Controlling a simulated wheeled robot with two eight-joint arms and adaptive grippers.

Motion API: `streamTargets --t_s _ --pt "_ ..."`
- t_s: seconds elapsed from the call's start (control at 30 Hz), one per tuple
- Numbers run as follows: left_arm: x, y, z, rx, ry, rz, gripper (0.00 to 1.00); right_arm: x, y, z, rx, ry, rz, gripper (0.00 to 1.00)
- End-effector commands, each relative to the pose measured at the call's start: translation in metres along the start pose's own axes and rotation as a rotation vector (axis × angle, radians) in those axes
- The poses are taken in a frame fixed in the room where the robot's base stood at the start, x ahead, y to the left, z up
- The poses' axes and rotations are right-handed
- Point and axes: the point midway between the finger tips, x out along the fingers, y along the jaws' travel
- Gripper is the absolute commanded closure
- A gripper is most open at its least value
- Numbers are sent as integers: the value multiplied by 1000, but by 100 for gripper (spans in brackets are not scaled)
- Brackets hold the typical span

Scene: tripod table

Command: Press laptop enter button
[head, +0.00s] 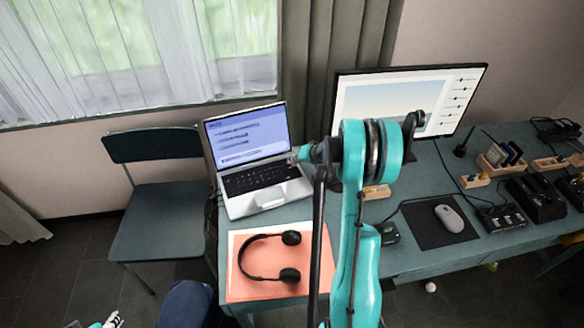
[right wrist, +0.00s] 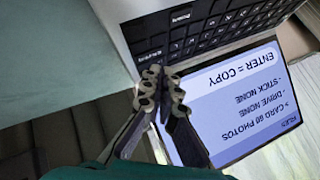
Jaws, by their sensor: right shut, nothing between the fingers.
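An open silver laptop (head: 268,197) with black keys stands at the left end of the desk. Its lit screen (head: 247,136) also shows upside down in the right wrist view (right wrist: 245,100) and reads "ENTER = COPY". My right gripper (head: 296,158) is at the right side of the laptop, near the screen hinge. In the right wrist view its closed, empty fingertips (right wrist: 160,76) show beside the edge of the keyboard (right wrist: 195,38). I cannot tell whether they touch a key, and I cannot read the enter key. A small teal and white part of my left arm shows at the bottom left.
Black headphones (head: 262,275) lie on an orange pad (head: 244,291) in front of the laptop. A monitor (head: 440,95) stands behind my right arm. A mouse (head: 449,218) on a dark mat and several small devices are to the right. A chair (head: 160,215) stands at left.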

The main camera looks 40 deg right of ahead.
Motion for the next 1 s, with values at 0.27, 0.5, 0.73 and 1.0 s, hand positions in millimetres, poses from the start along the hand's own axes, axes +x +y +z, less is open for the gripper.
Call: streamTargets --t_s 0.27,0.5,0.73,1.0 --pt "0 0 0 0 0 0 60 0 0 0 0 0 0 100" --pt "4 0 3 0 0 0 60 4 3 3 0 0 0 100" --pt "8 0 6 0 0 0 60 6 4 4 0 0 0 100" --pt "7 0 5 0 0 0 60 6 4 4 0 0 0 100"
